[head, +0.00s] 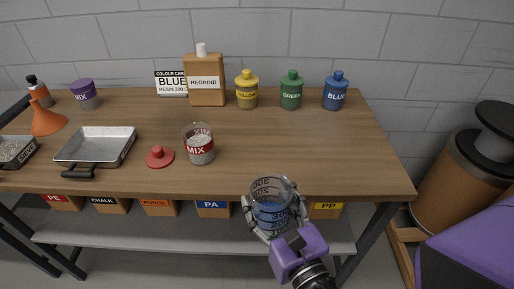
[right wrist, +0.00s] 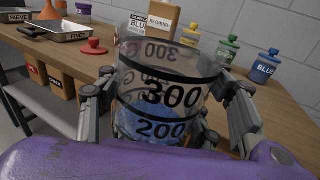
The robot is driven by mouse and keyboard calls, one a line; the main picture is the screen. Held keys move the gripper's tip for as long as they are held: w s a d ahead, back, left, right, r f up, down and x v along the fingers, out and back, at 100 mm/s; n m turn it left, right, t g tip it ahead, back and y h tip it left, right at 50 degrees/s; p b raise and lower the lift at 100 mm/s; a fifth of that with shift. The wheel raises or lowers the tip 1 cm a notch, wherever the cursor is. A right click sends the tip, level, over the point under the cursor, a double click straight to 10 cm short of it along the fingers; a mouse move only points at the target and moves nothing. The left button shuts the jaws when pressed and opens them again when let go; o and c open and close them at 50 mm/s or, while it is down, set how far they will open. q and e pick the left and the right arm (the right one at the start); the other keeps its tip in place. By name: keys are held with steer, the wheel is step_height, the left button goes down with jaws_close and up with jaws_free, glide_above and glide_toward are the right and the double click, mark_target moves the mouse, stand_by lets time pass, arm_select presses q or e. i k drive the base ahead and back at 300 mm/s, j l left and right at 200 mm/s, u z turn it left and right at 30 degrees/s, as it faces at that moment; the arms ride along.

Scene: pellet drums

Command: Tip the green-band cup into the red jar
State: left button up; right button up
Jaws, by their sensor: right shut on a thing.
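My right gripper (head: 270,218) is shut on a clear cup (head: 271,188) at the table's front edge. The cup also fills the middle of the right wrist view (right wrist: 165,75), with a finger on each side. It is about upright, with black bands, black numbers and blue pellets low inside; I see no green band on it. The red jar (head: 200,154), clear with a red MIX label, stands open on the table, left of and behind the cup. It holds pale pellets. A red lid (head: 158,157) with a knob lies left of the jar. My left gripper is not in view.
A metal pan (head: 97,146) lies left of the lid, near an orange funnel (head: 47,120). A REGRIND bottle (head: 206,82) and yellow (head: 247,91), green (head: 291,91) and blue (head: 335,93) bottles line the back. The table right of the jar is clear. Labelled bins sit below.

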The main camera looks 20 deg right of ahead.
mark_target(198, 137)
steer(key=i+j+z, duration=0.35)
steer(key=j+z, duration=0.15)
steer(key=i+j+z, duration=0.15)
steer(key=j+z, duration=0.15)
steer(key=i+j, duration=0.15)
steer(key=i+z, duration=0.05)
steer(key=i, duration=0.05)
